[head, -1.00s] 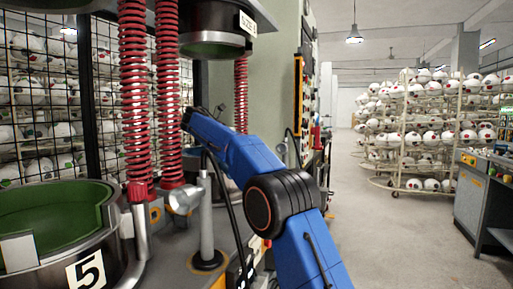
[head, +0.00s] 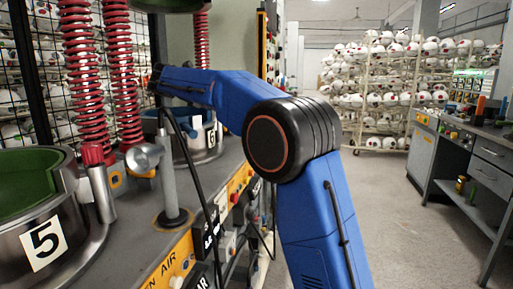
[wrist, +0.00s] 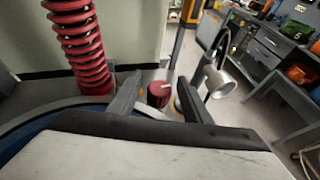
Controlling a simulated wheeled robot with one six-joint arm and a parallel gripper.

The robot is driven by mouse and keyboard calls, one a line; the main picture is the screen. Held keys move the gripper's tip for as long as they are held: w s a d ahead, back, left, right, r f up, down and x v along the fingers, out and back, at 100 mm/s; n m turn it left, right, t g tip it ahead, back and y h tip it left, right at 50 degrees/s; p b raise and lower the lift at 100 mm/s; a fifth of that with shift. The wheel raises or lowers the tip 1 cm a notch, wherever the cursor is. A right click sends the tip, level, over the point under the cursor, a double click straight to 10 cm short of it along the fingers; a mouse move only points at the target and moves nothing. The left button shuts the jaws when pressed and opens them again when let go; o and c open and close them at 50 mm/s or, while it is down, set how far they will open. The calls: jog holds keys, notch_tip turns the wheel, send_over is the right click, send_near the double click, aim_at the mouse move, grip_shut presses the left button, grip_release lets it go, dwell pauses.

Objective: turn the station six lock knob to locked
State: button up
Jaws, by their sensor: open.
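A red knob (wrist: 160,94) with a pale mark on top shows in the wrist view, low beside the press bed. My gripper (wrist: 157,97) is open, with one finger on each side of the knob in the picture. I cannot tell whether the fingers touch it or how far above it they are. No station number shows beside this knob. In the head view my gripper is hidden behind my blue arm. A steel mould (head: 203,141) with a partly covered label stands behind the arm.
A red spring (wrist: 78,45) rises left of the knob in the wrist view, and a lamp (wrist: 220,82) stands close on the right. In the head view a lamp post (head: 169,180) stands near my arm. The aisle floor (head: 400,220) is clear.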

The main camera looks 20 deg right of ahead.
jog(key=shift+n+t+y, duration=1.6)
jog(key=shift+n, duration=0.3)
jog(key=v, duration=1.7)
jog(key=s+d+f+m+g+y, duration=0.2)
jog(key=s+d+f+m+g, duration=0.1)
jog(key=s+d+f+m, duration=0.8)
jog(key=shift+s+d+f+g+y, duration=0.35)
jog(key=shift+s+d+f, duration=0.65)
jog(key=shift+s+f, duration=1.6)
jog(key=shift+s+r, duration=0.3)
jog(key=shift+r, duration=0.05)
